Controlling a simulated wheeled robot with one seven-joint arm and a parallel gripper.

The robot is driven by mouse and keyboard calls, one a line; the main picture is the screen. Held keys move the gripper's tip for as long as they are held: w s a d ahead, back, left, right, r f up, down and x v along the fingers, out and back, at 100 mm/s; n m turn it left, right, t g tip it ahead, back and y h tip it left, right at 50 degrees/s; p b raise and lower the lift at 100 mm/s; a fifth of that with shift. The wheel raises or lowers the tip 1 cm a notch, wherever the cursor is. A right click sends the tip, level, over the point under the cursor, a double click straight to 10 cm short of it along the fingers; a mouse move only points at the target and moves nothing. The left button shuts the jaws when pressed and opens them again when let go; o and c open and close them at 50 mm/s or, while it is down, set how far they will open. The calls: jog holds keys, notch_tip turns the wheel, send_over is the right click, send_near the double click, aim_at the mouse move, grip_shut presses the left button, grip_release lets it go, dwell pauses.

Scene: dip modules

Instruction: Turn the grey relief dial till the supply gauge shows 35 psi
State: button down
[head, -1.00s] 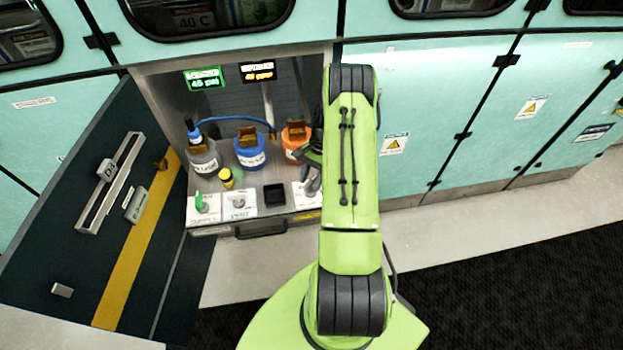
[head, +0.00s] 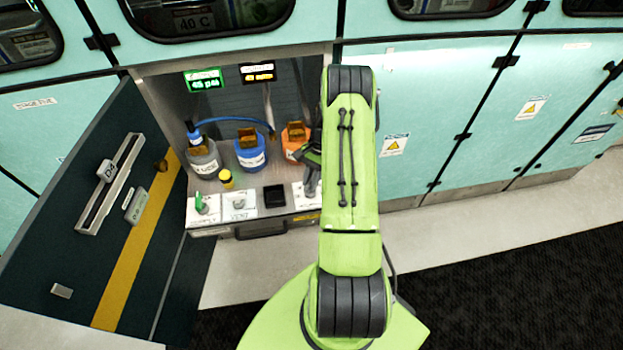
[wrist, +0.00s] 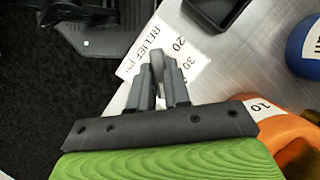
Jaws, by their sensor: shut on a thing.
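The grey relief dial (wrist: 156,66) shows in the wrist view on a white scale card (wrist: 178,58) marked RELIEF psi, with 20 and 30 readable. My gripper (wrist: 160,85) is shut on the dial, one finger on either side. The fingers hide part of the scale, so I cannot read the dial's setting. In the head view my gripper (head: 312,168) is at the right of the cabinet's shelf, partly behind my arm. The green-lit gauge (head: 203,80) seems to read 45 psi; its heading is too blurred to read.
An amber-lit display (head: 258,72) hangs beside the green one. Grey, blue (head: 250,150) and orange (head: 296,138) bottles stand behind the panel, the orange one close to my gripper. A green-handled valve (head: 200,203) and a yellow-capped vial (head: 226,179) are to the left. The cabinet door (head: 90,220) stands open.

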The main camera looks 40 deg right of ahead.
jog(key=shift+f+n, duration=0.15)
jog(key=shift+n, duration=0.15)
jog(key=n, duration=0.1)
jog(key=n+g+b, duration=0.1)
jog(key=n, duration=0.1)
jog(key=shift+a+f+n+g+h+b, duration=0.1)
jog(key=shift+n+g+h+b, duration=0.2)
jog(key=shift+a+n+g+h+b, duration=0.1)
jog(key=shift+n+g+h+b, duration=0.45)
jog(key=shift+n, duration=1.55)
jog(key=c, duration=1.1)
grip_release()
jog(key=shift+w, duration=0.1)
jog(key=p+v, duration=0.3)
jog(key=v, duration=1.3)
jog(key=shift+a, duration=0.1)
